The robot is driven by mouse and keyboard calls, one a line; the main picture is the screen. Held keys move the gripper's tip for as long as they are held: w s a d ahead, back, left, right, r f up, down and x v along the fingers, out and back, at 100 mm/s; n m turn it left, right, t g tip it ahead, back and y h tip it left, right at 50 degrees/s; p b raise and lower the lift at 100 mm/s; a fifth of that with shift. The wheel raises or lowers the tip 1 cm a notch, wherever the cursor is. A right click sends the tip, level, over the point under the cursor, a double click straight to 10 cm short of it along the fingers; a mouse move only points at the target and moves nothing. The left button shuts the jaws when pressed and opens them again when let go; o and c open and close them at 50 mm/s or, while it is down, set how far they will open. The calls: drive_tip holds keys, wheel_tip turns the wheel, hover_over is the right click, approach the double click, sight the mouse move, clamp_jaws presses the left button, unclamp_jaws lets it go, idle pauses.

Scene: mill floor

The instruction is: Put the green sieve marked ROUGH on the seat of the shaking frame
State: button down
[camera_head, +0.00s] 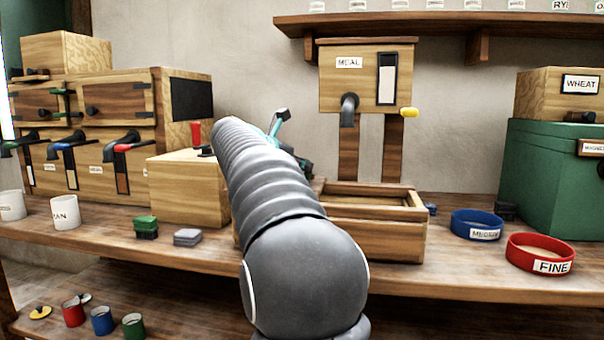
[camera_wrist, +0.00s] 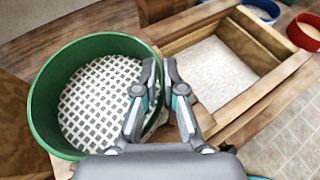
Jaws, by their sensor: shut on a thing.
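The green sieve (camera_wrist: 45,84) shows in the wrist view, with a pale mesh floor seen from above. My gripper (camera_wrist: 160,64) is shut on its right rim, one finger on the inner side and one outside. No ROUGH mark shows on it from here. An open-topped wooden frame (camera_wrist: 258,92) with a pale floor lies right of the sieve in the wrist view; it also shows in the head view (camera_head: 385,243). I cannot tell whether this is the shaking frame. In the head view my arm hides the sieve and most of my gripper.
A blue MEDIUM sieve (camera_head: 470,222) and a red FINE sieve (camera_head: 522,256) stand on the bench at right. A MEAL hopper (camera_head: 340,85) stands behind the wooden frame. A wooden box (camera_head: 180,190) is left of my arm. Green blocks (camera_head: 146,227) and grey plates (camera_head: 187,237) lie near the front edge.

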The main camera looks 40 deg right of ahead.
drive_tip(key=shift+f, duration=0.35)
drive_tip(key=shift+f, duration=0.1)
drive_tip(key=c, duration=1.7)
unclamp_jaws()
drive_tip(key=shift+f, duration=0.1)
drive_tip(key=o, duration=0.4)
drive_tip(key=shift+a+r, duration=0.1)
drive_tip(key=shift+r, duration=0.15)
drive_tip(key=v, duration=1.1)
drive_tip(key=shift+s+a+r+p, duration=0.1)
drive_tip(key=shift+s+a+p, duration=0.1)
drive_tip(key=shift+a+p, duration=0.2)
